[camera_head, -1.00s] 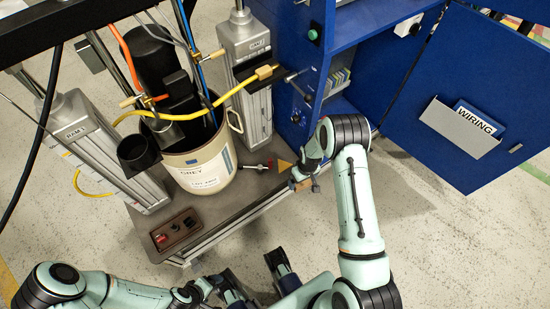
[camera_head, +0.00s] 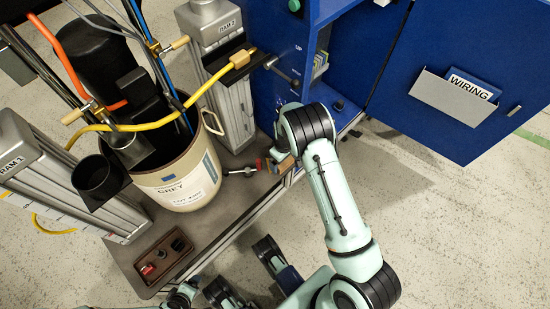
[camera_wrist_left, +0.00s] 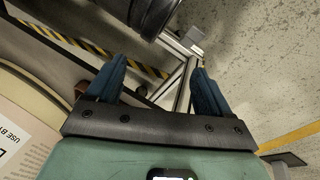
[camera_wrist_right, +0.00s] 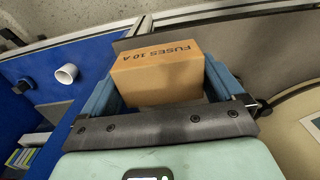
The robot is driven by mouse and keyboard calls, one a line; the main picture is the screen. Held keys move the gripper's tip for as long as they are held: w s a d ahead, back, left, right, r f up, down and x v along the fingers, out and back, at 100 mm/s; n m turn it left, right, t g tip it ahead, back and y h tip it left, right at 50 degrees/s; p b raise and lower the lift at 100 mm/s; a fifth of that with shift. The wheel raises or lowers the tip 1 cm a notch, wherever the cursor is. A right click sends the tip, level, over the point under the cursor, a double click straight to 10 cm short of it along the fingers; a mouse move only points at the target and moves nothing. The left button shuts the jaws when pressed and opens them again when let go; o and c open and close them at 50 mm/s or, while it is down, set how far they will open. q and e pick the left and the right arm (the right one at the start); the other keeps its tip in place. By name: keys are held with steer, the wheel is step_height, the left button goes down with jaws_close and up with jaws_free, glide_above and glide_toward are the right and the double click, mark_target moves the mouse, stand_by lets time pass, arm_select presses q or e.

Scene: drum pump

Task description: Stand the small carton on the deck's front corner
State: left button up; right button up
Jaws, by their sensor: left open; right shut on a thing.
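The small tan carton (camera_wrist_right: 158,74), printed "FUSES 10 A", sits between the fingers of my right gripper (camera_wrist_right: 158,88), which is shut on it. In the head view, the carton (camera_head: 285,163) is partly hidden by the gripper, at the right front corner of the grey deck (camera_head: 215,232). I cannot tell whether its underside touches the deck. My left gripper (camera_wrist_left: 157,88) is open and empty in the left wrist view, with the deck's front edge beyond it. In the head view the left arm only shows at the bottom edge.
A cream drum (camera_head: 183,188) stands on the deck between two ram columns. A red-ended tool (camera_head: 242,171) lies between drum and carton. A brown tray (camera_head: 163,258) holds small parts at the front left. The blue cabinet (camera_head: 277,85) rises behind the corner; its door (camera_head: 450,60) stands open.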

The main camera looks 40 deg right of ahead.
steer(key=w, duration=0.3)
steer(key=shift+w+a+b, duration=0.15)
steer(key=shift+w+b, duration=0.2)
steer(key=shift+w, duration=0.05)
step_height(320, 180, down, 4)
steer(key=shift+r+b, duration=0.25)
steer(key=shift+b, duration=0.4)
arm_select(q)
steer(key=shift+g, duration=0.6)
steer(key=s+f, duration=0.1)
steer(key=f, duration=0.1)
steer(key=s+f, duration=0.1)
steer(key=s, duration=0.1)
steer(key=shift+a+f, duration=0.35)
steer(key=shift+a, duration=0.05)
arm_select(e)
steer(key=shift+f, duration=0.15)
steer(key=o, duration=0.7)
arm_select(q)
steer(key=shift+s+f, duration=0.15)
steer(key=shift+f, duration=0.05)
arm_select(e)
steer(key=shift+o, duration=0.2)
arm_select(q)
steer(key=shift+r, duration=0.1)
